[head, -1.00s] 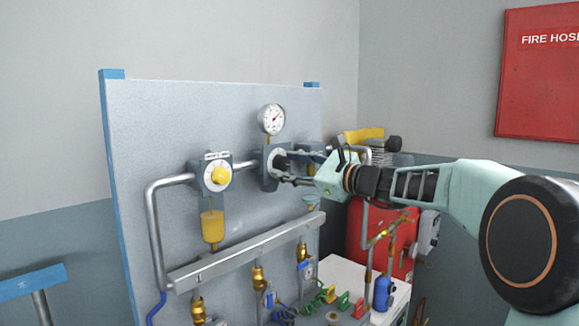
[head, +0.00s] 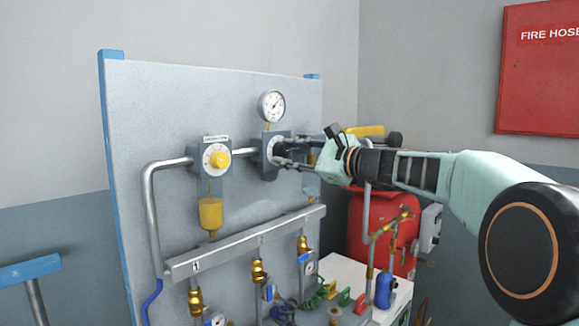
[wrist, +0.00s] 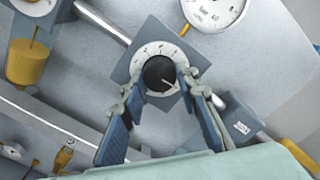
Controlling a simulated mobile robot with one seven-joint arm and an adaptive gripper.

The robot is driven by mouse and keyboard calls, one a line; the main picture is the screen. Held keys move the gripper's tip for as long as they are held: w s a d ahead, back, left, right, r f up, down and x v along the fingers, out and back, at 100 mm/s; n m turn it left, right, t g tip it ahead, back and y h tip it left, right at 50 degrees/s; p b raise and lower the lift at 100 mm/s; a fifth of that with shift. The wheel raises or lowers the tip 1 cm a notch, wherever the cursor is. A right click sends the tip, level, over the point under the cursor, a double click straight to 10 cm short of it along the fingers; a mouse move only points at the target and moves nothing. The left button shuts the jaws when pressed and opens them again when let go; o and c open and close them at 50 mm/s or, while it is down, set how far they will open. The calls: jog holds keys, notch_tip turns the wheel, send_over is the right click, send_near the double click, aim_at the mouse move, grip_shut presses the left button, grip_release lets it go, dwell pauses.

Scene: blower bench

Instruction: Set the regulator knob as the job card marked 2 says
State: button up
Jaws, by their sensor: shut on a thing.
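The black regulator knob (wrist: 158,73) sits on a white dial with tick marks, in a blue-grey housing (wrist: 150,40). In the wrist view the white line on the knob points to the lower right. My gripper (wrist: 161,82) is shut on the knob, one finger on each side. In the head view my gripper (head: 285,152) reaches in from the right and covers much of the knob. A round pressure gauge (head: 271,105) stands above the regulator; its needle points to the upper right. No job card marked 2 can be made out.
A second unit with a yellow knob (head: 217,160) is to the left, above an amber bowl (head: 211,213). A metal pipe (head: 152,220) and a rail (head: 245,242) run across the board. Below are several brass fittings; a red tank (head: 370,225) stands at the right.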

jog(key=n+b, duration=0.2)
jog(key=b, duration=0.1)
jog(key=n+b, duration=0.3)
jog(key=shift+f+n, duration=0.2)
jog(key=shift+n, duration=0.1)
jog(key=shift+r+n+b, duration=0.2)
jog(key=shift+n+b, duration=1.4)
jog(key=shift+n, duration=0.4)
jog(key=o, duration=1.1)
jog(key=shift+o, duration=0.2)
jog(key=shift+d, duration=0.1)
jog(key=v, duration=1.2)
